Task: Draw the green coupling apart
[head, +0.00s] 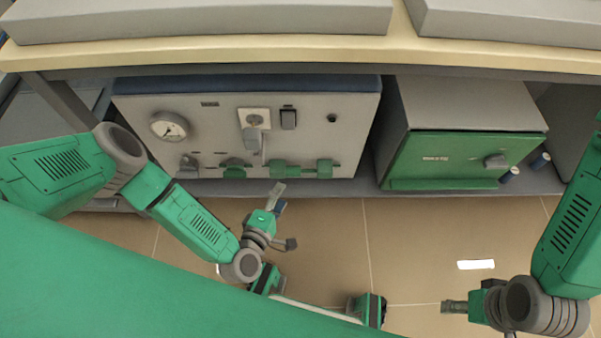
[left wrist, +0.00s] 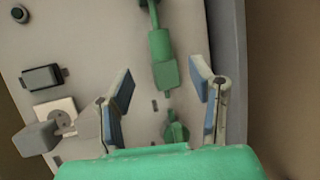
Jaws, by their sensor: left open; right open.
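The green coupling (head: 301,169) is on the lower front of the pale panel, with a block at each end and a narrower middle. It also shows in the left wrist view (left wrist: 160,47), running away toward the top edge. My left gripper (head: 279,198) is open and empty, just in front of and below the coupling's left block. In the left wrist view, that block shows between the spread fingers (left wrist: 160,70), apparently beyond them; contact cannot be told. My right gripper (head: 447,306) is open and empty, low at the right, well away from the coupling.
A green knob (head: 234,168) sits left of the coupling. A pressure gauge (head: 169,127), a socket (head: 254,119) and a switch (head: 288,118) are on the same panel. A green-fronted box (head: 463,158) stands right. The worktop edge (head: 300,52) overhangs above; floor in front is open.

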